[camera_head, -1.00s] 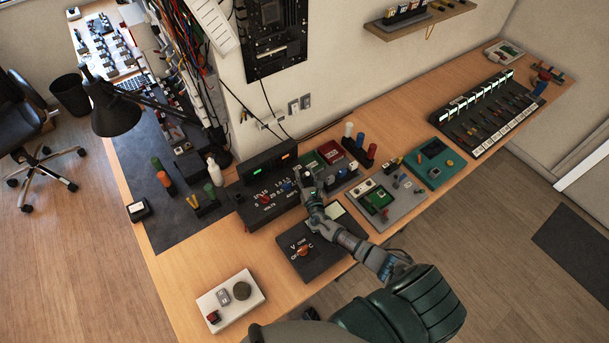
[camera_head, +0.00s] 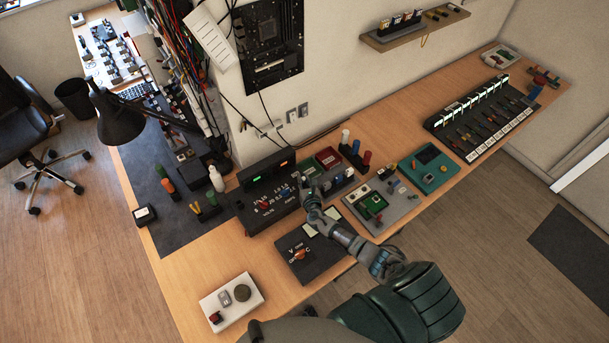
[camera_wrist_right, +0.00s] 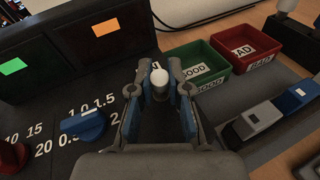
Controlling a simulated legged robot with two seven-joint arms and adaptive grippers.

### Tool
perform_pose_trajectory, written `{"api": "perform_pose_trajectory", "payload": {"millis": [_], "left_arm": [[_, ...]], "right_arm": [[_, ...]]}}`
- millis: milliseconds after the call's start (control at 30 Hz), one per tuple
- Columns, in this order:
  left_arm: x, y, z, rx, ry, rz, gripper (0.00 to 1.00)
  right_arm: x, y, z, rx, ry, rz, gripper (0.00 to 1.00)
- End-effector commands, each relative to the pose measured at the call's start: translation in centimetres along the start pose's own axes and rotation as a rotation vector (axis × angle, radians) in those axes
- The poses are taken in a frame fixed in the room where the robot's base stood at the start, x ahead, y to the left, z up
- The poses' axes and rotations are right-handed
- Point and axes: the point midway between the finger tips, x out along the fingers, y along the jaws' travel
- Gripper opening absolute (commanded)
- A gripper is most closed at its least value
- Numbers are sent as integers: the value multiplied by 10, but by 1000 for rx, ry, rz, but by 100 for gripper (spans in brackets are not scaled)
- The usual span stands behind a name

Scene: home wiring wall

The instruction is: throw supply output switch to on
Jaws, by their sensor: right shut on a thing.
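The power supply (camera_head: 259,184) is a dark box with an orange and a green display, a red knob and a blue knob. In the right wrist view its red knob (camera_wrist_right: 12,157) and blue knob (camera_wrist_right: 84,124) show at the left. A white-tipped toggle switch (camera_wrist_right: 160,84) stands at the supply's right side. My right gripper (camera_head: 309,190) is at that side of the supply. In the wrist view my right gripper (camera_wrist_right: 160,97) is shut on the switch, with a finger on each side of it. The switch's base is hidden. My left gripper is not in view.
Green and red bins (camera_wrist_right: 197,75) (camera_wrist_right: 245,47) stand beyond the gripper. A dark meter panel with an orange dial (camera_head: 302,254) lies in front of the supply. A white board (camera_head: 231,300) sits at the front edge. A black lamp (camera_head: 119,122) stands at left.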

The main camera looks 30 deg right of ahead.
Motion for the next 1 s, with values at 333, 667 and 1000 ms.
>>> {"api": "perform_pose_trajectory", "payload": {"millis": [333,667,1000], "left_arm": [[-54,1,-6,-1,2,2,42],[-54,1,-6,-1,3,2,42],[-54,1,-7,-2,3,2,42]], "right_arm": [[11,3,10,-97,265,-53,0],[22,7,9,-189,497,-96,0],[28,8,6,-249,665,-127,0]]}}
